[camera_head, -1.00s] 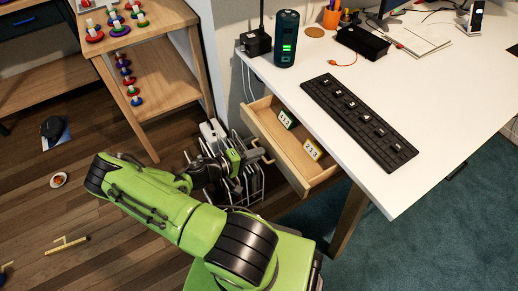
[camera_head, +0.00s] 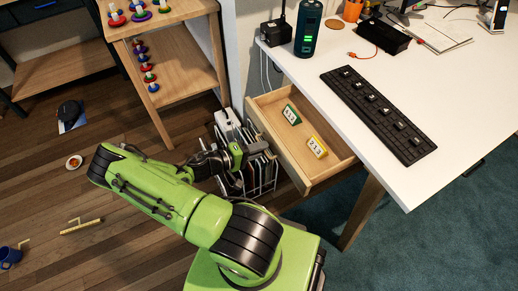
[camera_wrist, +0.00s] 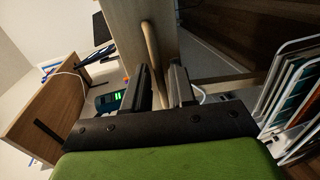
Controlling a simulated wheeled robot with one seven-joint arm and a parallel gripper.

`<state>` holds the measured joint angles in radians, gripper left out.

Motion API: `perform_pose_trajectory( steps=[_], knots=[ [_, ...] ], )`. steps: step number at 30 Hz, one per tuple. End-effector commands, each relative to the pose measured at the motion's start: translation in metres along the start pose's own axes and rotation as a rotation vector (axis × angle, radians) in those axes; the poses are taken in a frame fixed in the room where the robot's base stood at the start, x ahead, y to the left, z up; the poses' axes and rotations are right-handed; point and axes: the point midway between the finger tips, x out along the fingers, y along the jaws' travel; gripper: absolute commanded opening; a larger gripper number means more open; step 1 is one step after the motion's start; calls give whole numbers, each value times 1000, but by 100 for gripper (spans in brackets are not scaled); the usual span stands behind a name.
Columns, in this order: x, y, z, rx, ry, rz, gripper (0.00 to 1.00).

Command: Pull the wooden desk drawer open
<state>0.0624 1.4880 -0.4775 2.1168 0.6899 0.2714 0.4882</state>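The wooden desk drawer (camera_head: 291,163) stands well open under the white desk (camera_head: 362,137), in the middle of the head view. A green block (camera_head: 291,115) and a yellow block (camera_head: 317,147), both with white number faces, lie inside it. My gripper (camera_head: 247,154) is at the drawer front, on its left side. In the wrist view, the pale curved handle (camera_wrist: 150,45) runs between the two fingers of my gripper (camera_wrist: 162,88), which are close on either side of it. The gripper is shut on the handle. The exact contact is partly hidden.
A wire rack with folders (camera_head: 262,170) stands on the floor close beside my gripper and below the drawer. A wooden shelf (camera_head: 180,75) with coloured ring toys is at the upper left. A keyboard (camera_head: 378,112) and a dark cylinder (camera_head: 308,30) are on the desk.

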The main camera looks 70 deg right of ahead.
Motion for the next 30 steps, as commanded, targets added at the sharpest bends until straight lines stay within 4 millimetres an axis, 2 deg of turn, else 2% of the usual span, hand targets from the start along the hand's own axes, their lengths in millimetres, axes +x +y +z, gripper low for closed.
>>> perform_pose_trajectory(
  steps=[9,13,24,27,30],
  knots=[
    [0,1,0,1,1,2,36],
    [-13,1,-1,1,4,1,36],
    [-115,2,-1,2,6,-2,36],
    [-137,1,-1,2,6,-1,36],
    [-151,1,-1,2,3,0,36]
  ],
)
